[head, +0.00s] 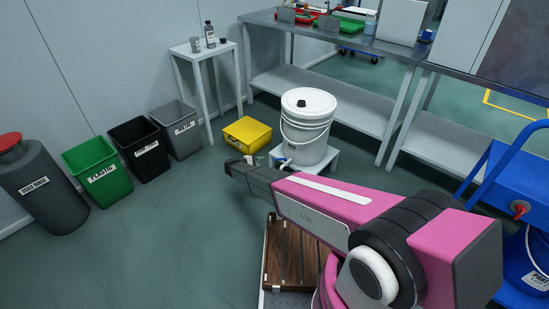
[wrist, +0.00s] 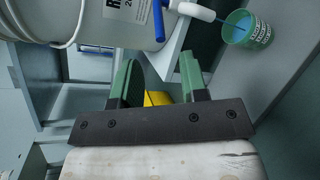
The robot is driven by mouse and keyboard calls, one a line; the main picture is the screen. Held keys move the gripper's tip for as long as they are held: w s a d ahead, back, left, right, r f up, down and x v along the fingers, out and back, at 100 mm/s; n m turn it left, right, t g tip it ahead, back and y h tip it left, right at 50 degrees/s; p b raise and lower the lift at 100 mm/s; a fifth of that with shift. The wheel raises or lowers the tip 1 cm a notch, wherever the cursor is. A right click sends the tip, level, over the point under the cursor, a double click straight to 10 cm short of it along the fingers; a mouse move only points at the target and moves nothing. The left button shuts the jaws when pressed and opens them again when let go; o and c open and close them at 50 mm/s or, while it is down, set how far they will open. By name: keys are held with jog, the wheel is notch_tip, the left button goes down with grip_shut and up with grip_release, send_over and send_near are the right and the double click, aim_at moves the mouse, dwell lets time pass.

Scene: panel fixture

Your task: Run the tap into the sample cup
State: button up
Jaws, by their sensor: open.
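A white lidded bucket (head: 308,125) stands on a low white stand in the head view. Its side also shows in the wrist view (wrist: 95,15). A white tap (wrist: 195,10) with a blue lever (wrist: 158,20) juts from it at the top. A thin blue stream runs from the tap's spout toward the teal sample cup (wrist: 258,36), which has blue liquid inside. My gripper (wrist: 160,65) is open and empty, its green fingers just below the lever, apart from it. In the head view my arm hides part of the tap area, and I cannot make out the cup there.
A yellow box (head: 247,135) sits on the floor left of the bucket. Several bins stand along the left wall, among them a green one (head: 93,170). A small table (head: 198,48) holds bottles. A blue cart (head: 510,185) is at the right.

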aim_at(273, 160)
jog(key=x, duration=1)
jog(key=shift+w+f, duration=0.15)
jog(key=shift+w, duration=0.2)
grip_shut()
